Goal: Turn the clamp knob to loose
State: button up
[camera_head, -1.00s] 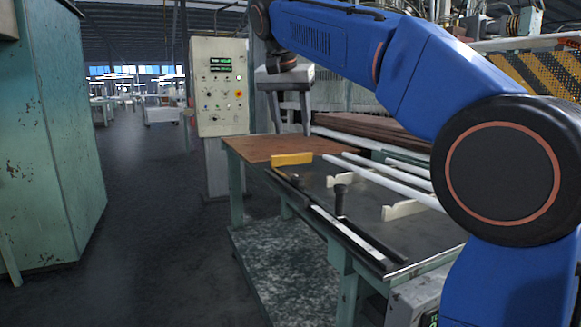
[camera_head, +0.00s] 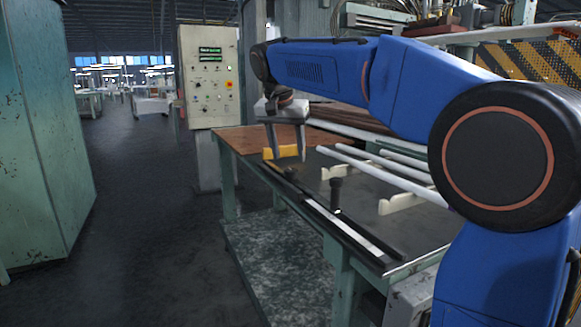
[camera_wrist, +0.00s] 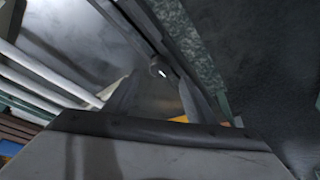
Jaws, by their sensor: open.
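My gripper (camera_head: 288,159) is open and empty, fingers pointing down over the far part of the bench, near the yellow block (camera_head: 267,153). A black upright knob (camera_head: 336,191) stands on the near side of the bench by the long rail, to the right of my gripper.
White glass tubes (camera_head: 372,170) lie across the bench on pale notched supports (camera_head: 398,203). A control cabinet (camera_head: 209,77) stands behind. A green cabinet (camera_head: 45,130) is at the left, with open floor (camera_head: 150,210) between it and the bench.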

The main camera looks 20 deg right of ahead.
aim_at(291, 170)
jog(key=shift+x, duration=2.9)
jog(key=c, duration=1)
